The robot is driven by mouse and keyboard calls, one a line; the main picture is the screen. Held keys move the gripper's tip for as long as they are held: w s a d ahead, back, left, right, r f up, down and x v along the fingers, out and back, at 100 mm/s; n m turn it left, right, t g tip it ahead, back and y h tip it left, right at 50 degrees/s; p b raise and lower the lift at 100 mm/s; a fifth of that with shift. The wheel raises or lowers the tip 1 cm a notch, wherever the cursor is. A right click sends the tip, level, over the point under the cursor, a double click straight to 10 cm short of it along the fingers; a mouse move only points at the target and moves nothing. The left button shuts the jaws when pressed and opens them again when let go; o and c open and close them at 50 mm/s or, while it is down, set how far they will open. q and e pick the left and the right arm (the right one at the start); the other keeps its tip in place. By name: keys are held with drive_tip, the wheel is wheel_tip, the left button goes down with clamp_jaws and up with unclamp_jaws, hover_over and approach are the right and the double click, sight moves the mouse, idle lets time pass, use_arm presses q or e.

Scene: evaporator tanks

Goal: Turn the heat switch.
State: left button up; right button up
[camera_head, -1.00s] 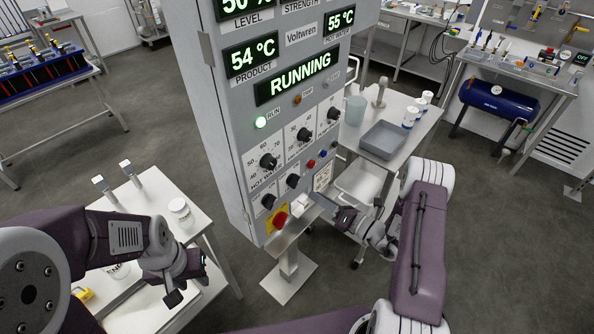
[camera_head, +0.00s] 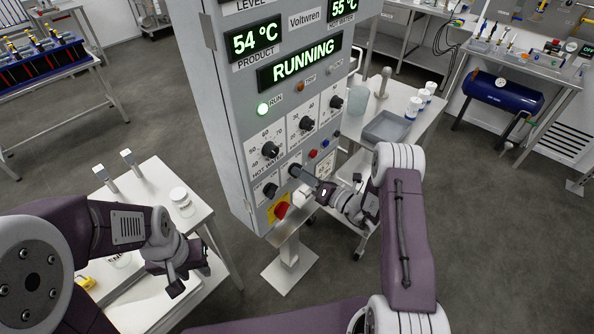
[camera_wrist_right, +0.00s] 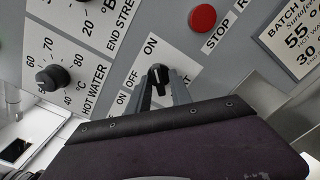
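The heat switch is a black rotary knob with a pale mark (camera_wrist_right: 158,76) on the grey control panel (camera_head: 215,110). OFF and ON are printed beside it; I cannot tell exactly which one its mark points to. My right gripper (camera_wrist_right: 160,91) is open, with one finger on either side of the knob; contact is unclear. In the head view the right gripper (camera_head: 299,172) reaches the lower panel from the right and largely hides the switch. My left gripper (camera_head: 190,275) is open and empty, low at the left above a white table.
A hot water dial (camera_wrist_right: 53,78) lies left of the switch and a red button (camera_wrist_right: 202,18) above right. A red emergency stop (camera_head: 281,209) is at the panel's lower corner. A side table with a grey tray (camera_head: 388,127) stands behind the right arm.

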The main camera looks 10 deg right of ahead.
clamp_jaws()
drive_tip(key=n+b, duration=0.2)
drive_tip(key=n, duration=0.2)
idle(0.4)
